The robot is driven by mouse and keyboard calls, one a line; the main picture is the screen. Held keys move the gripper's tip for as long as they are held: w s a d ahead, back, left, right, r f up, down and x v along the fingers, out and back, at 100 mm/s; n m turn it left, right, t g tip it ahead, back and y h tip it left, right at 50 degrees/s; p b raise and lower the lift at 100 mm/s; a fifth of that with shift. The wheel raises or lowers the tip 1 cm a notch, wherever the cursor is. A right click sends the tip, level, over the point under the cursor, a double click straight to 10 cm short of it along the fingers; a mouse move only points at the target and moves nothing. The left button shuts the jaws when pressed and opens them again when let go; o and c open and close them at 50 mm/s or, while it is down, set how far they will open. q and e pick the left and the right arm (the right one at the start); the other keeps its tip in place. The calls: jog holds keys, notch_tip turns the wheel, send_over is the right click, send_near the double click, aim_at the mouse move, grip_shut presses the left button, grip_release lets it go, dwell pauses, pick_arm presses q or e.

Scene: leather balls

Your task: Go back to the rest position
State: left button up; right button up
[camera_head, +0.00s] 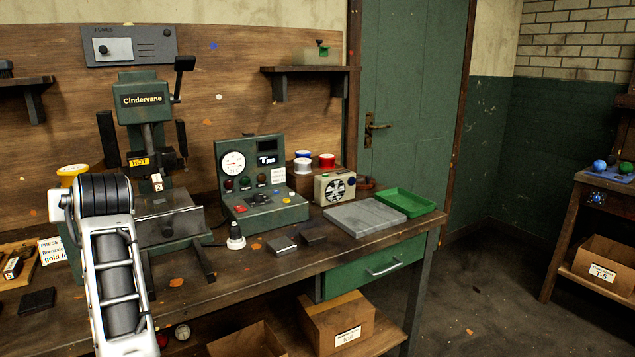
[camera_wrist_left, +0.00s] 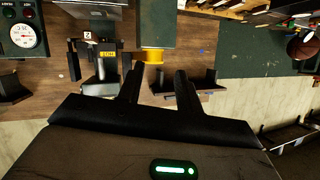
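My left arm (camera_head: 110,240) rises from the lower left of the head view, in front of the workbench and the green Cindervane press (camera_head: 143,100). Its gripper does not show in the head view. In the left wrist view, my left gripper (camera_wrist_left: 159,70) has its two dark fingers apart, with nothing held between them. A yellow-rimmed round thing (camera_wrist_left: 152,57) shows beyond the fingertips. My right arm and gripper are not in view.
The workbench bears a green control box (camera_head: 262,205), a grey slab (camera_head: 364,216) and a green tray (camera_head: 405,202). Cardboard boxes (camera_head: 337,320) and balls (camera_head: 182,332) lie beneath.

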pick_arm(q)
jog(key=a+f+m+g+y, duration=0.1)
jog(key=a+f+m+y, duration=0.1)
jog(key=a+f+m, duration=0.45)
jog(key=a+f+m+g+y, duration=0.15)
jog(key=a+f, duration=0.25)
jog(key=f, duration=0.5)
jog(key=w+d+r+m+t+h, duration=0.1)
jog(key=w+d+r+t+h, duration=0.2)
jog(key=w+d+t+h, duration=0.95)
jog(key=s+d+f+g+h, duration=0.1)
jog(key=s+d+f+g, duration=0.1)
jog(key=s+d+f, duration=0.55)
jog(key=s+d+f+m+g+h, duration=0.1)
jog(key=s+d+f+g, duration=0.25)
jog(key=s+f, duration=0.65)
jog(key=s+d+f+g+h, duration=0.1)
jog(key=s+d+f+g, duration=0.1)
jog(key=s+d+f, duration=0.65)
jog(key=s+d+g+h, duration=0.1)
jog(key=s+d, duration=0.1)
jog(key=s, duration=1.2)
jog(key=shift+s+d+f+g, duration=0.2)
jog(key=shift+d+f+g, duration=0.05)
jog(key=shift+d+g, duration=0.1)
